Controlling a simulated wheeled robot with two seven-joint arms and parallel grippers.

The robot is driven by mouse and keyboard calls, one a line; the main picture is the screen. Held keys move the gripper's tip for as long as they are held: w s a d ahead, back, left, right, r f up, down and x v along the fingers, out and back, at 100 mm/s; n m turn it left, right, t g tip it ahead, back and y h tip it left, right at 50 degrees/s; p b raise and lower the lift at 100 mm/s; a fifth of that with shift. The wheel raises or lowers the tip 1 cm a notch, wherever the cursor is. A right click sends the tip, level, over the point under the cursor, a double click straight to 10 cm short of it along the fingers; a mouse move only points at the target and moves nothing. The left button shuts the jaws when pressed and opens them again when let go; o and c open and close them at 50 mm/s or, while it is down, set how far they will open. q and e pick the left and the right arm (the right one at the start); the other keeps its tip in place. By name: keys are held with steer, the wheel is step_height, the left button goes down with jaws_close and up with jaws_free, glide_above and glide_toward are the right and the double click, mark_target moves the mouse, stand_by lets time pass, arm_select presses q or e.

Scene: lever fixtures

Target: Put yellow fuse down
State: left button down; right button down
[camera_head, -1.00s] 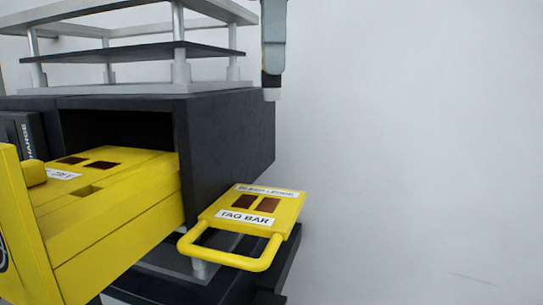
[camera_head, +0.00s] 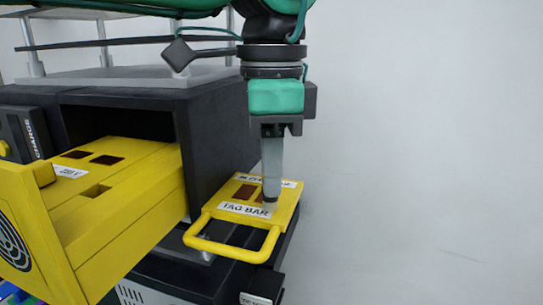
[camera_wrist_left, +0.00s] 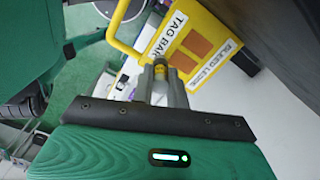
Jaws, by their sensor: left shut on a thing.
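My left gripper (camera_head: 271,197) points down over the yellow ledge plate (camera_head: 287,205), its grey fingers shut. In the left wrist view a small yellow piece, the yellow fuse (camera_wrist_left: 160,71), shows between the fingers (camera_wrist_left: 160,85). In the head view the fingers hide most of it, and only a dark end shows at their tips. The tips overlap the right one of two brown-red squares; whether the fuse touches the plate I cannot tell. The plate bears labels "TAG BAR" and "BLEED LEDGE" and has a yellow loop handle (camera_head: 232,254). My right gripper is not in view.
A yellow drawer (camera_head: 120,225) with two dark red squares stands open at the left. The dark cabinet (camera_head: 225,135) is close left of my gripper, with grey shelves (camera_head: 120,78) above. Right of the plate is open space before a plain wall.

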arm_select(q)
steer(key=shift+f, duration=0.1)
steer(key=shift+f, duration=0.15)
steer(key=c, duration=1.4)
jaws_free()
steer(key=shift+r, duration=0.35)
step_height(320, 180, up, 10)
steer(key=b, duration=0.4)
steer(key=shift+r+b, duration=0.1)
steer(key=shift+b, duration=0.3)
steer(key=shift+r, duration=0.8)
